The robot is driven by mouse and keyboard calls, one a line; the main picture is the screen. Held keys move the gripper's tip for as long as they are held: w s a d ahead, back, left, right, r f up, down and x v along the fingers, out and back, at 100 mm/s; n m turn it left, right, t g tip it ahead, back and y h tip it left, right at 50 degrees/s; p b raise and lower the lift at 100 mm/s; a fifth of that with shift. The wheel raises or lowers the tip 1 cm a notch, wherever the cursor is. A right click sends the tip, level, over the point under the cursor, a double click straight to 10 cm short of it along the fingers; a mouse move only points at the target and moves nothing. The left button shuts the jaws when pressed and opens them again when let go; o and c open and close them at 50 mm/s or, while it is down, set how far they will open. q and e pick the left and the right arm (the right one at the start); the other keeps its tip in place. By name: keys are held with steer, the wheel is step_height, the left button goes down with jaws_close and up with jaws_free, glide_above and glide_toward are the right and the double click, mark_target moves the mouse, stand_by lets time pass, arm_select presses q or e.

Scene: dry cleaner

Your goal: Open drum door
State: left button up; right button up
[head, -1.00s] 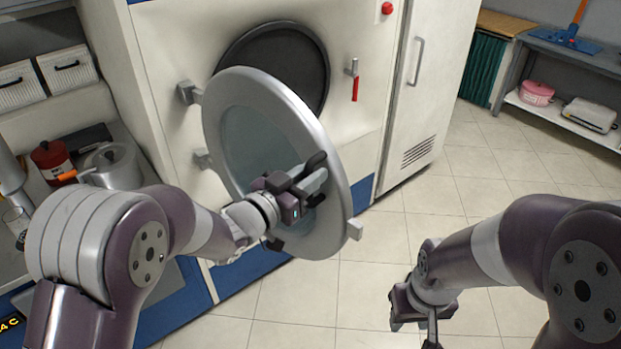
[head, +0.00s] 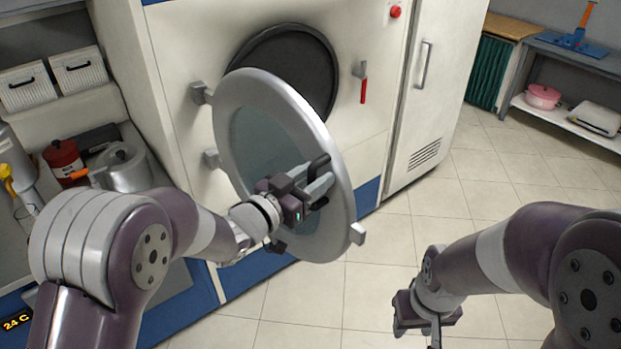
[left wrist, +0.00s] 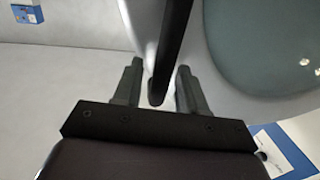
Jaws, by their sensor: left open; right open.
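The round drum door (head: 265,140) has a grey rim and a glass middle. It stands swung out from the white machine on hinges at its left, with the dark drum opening (head: 290,75) uncovered behind it. My left gripper (head: 322,178) is at the door's near face, towards its free edge. In the left wrist view, a black handle bar (left wrist: 174,45) runs between the two spread fingers (left wrist: 157,88), with gaps on both sides. My right gripper (head: 436,338) hangs open and empty over the floor at lower right, its fingertips partly cut off.
A red-handled latch (head: 363,88) is right of the opening, below a red button (head: 396,12). A tall white cabinet (head: 430,85) stands to the right. A pot (head: 125,168) and a red canister (head: 63,160) are on the left counter. Tiled floor (head: 400,230) is free at the right.

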arm_select(q)
steer(key=b+v, duration=0.2)
steer(key=v, duration=1)
steer(key=shift+s+a, duration=0.25)
steer(key=a+f+n+g+y, duration=0.3)
steer(key=a+f+n+y, duration=0.2)
steer(key=a+f+y, duration=0.65)
steer(key=s+f+n+g, duration=0.3)
steer(key=s+f+g, duration=0.2)
steer(key=s+g, duration=0.4)
steer(key=s+d, duration=0.1)
steer(key=s, duration=0.3)
steer(key=shift+f+y, duration=0.2)
steer(key=shift+y, duration=0.15)
